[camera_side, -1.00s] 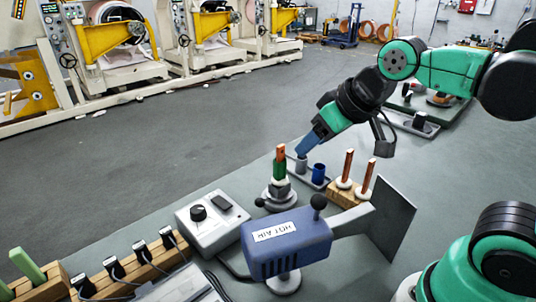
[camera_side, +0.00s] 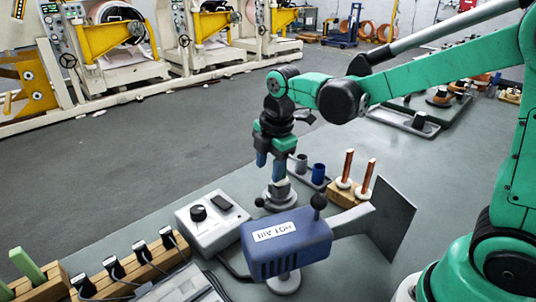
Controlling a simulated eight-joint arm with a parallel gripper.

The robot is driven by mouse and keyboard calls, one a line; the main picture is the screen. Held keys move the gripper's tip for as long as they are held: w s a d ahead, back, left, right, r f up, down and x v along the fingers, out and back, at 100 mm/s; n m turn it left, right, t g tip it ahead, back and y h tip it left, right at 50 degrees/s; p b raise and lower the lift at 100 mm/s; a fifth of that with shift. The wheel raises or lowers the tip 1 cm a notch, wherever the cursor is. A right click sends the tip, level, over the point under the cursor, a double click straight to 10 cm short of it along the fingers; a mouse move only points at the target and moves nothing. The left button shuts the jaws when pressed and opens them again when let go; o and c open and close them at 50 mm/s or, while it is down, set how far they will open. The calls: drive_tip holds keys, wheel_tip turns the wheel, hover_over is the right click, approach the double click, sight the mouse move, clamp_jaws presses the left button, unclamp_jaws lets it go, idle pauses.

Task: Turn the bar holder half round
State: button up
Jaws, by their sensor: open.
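The bar holder (camera_side: 279,195) stands on the grey bench behind the hot air tool. Its round grey base and lower body show. Its green upper part and the copper bar are hidden by my gripper. My gripper (camera_side: 269,170) points straight down over the holder, with its blue fingers apart at the height of the holder's top. I cannot tell whether the fingers touch it or whether the bar is between them.
The blue hot air tool (camera_side: 287,243) stands close in front, with a grey plate (camera_side: 393,219) to its right. A wooden block (camera_side: 346,194) with two copper rods and a blue cup (camera_side: 318,173) stand right of the holder. A control box (camera_side: 212,222) is at left.

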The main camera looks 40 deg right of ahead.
sight(265, 199)
wheel_tip(265, 199, down, 3)
drive_tip(key=shift+f, duration=0.15)
drive_tip(key=shift+w+f, duration=0.25)
drive_tip(key=shift+f, duration=1)
drive_tip(key=shift+w+f, duration=0.25)
drive_tip(key=shift+f, duration=1)
clamp_jaws()
drive_tip(key=shift+a, duration=0.1)
